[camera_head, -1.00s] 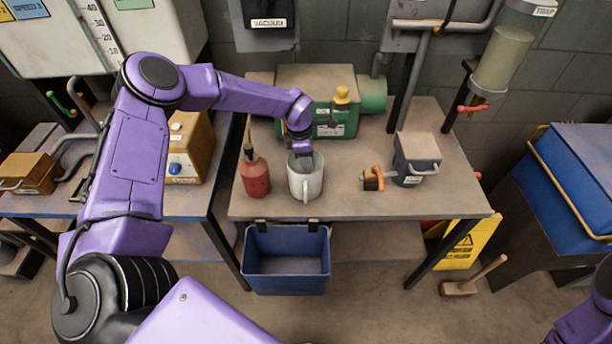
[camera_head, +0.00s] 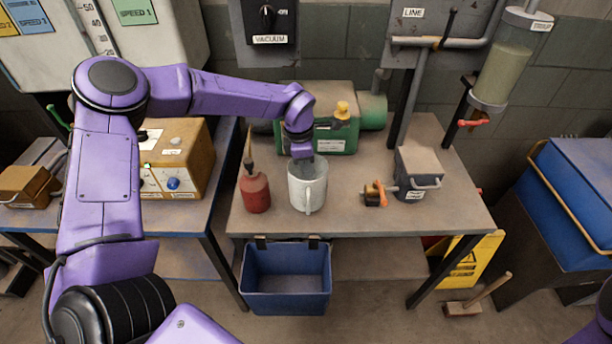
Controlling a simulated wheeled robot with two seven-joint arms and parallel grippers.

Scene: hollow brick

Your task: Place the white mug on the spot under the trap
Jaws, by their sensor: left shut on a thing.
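The white mug (camera_head: 302,192) stands upright at the front middle of the table, its handle facing the front edge. My left gripper (camera_head: 303,160) reaches down at the mug's far rim and is shut on it. The fingertips are partly hidden by the mug, and I cannot tell whether the mug touches the table. The trap (camera_head: 500,62) is a clear cylinder of greenish liquid at the upper right, with a red-handled valve (camera_head: 473,122) below it. My right gripper is out of view; only a bit of that arm shows at the lower right.
A red bottle (camera_head: 255,192) stands just left of the mug. A green pump (camera_head: 330,122) is behind it. A grey box (camera_head: 416,172) and an orange-handled valve (camera_head: 376,192) are to the right. A blue bin (camera_head: 286,302) hangs at the table (camera_head: 455,205) front.

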